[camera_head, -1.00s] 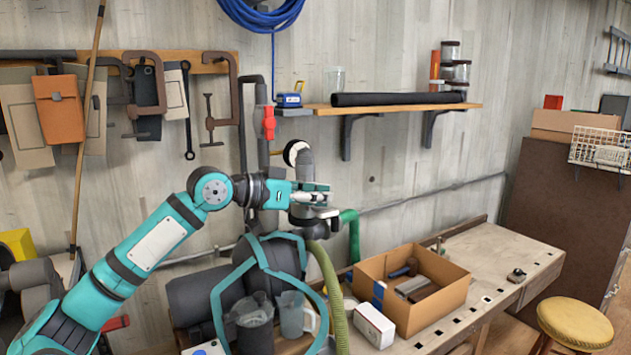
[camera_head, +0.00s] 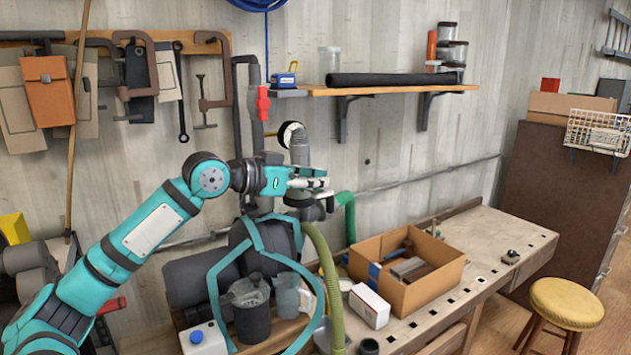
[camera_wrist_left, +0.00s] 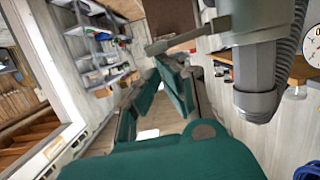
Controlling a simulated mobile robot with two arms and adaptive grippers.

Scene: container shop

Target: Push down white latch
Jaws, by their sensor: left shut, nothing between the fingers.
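My left gripper (camera_head: 322,184) is shut and empty. It reaches in from the left, in front of a grey pipe fitting (camera_head: 299,150) with a round gauge (camera_head: 291,135). A flat light-grey lever (camera_wrist_left: 186,38), which may be the white latch, sticks out from a pale housing (camera_wrist_left: 262,20) just beyond the fingers. I cannot tell whether they touch. In the head view the latch is hidden or too small to make out beside the gripper. My right gripper is not in view.
A green hose (camera_head: 330,285) hangs below the fitting. A cardboard box (camera_head: 425,288) and a small white box (camera_head: 369,305) sit on the workbench (camera_head: 500,243). A wall shelf (camera_head: 400,89) is above right. Jugs (camera_head: 250,310) stand below the gripper.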

